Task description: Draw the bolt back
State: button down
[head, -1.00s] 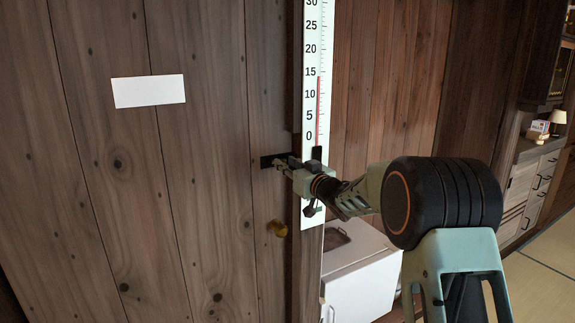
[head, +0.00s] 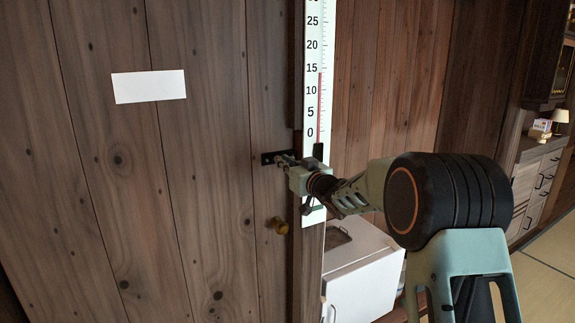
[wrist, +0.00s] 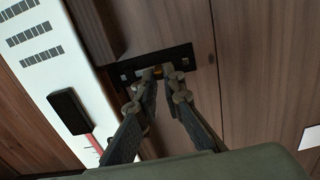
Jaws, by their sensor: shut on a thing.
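The bolt (wrist: 157,71) sits on a black plate (wrist: 184,57) on the wooden door, close to the door's edge. In the head view the left end of the plate (head: 267,159) shows, and my gripper (head: 287,162) covers most of the rest. I cannot tell how far the bolt is drawn.
A white thermometer board (head: 312,60) stands right of the door edge. A blank white card (head: 149,86) is on the door. A white cabinet (head: 362,272) stands low behind my arm.

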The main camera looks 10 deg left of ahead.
jog(key=c, duration=2)
grip_release()
jog(key=shift+s+a, duration=0.15)
jog(key=shift+a, duration=0.1)
jog(key=shift+c, duration=0.2)
jog(key=shift+d, duration=0.1)
jog(key=v, duration=1.2)
